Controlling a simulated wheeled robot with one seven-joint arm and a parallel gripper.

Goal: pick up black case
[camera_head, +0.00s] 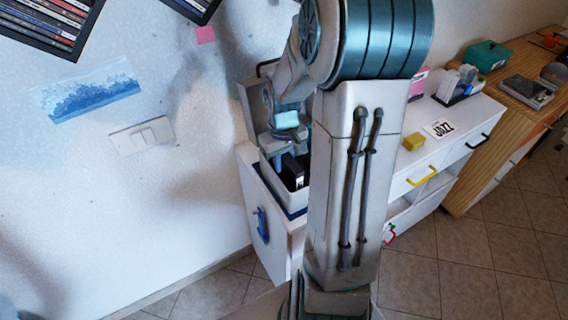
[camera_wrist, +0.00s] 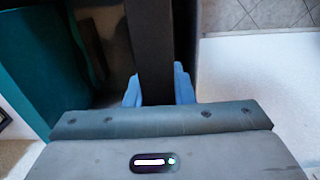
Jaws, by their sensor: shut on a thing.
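The black case (camera_wrist: 150,45) stands on edge between the two light blue fingertips in the wrist view. My gripper (camera_wrist: 158,90) is shut on it, with one finger on each side. My arm hides part of the box, and the fingertips are hard to make out there. I cannot tell whether the case still touches the bottom of the box.
The white cabinet (camera_head: 440,150) runs to the right with a yellow block (camera_head: 413,141) and a JAZZ card (camera_head: 438,129) on top. A wooden cabinet (camera_head: 500,130) stands beyond. A wall is at left. The box walls are close around my gripper.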

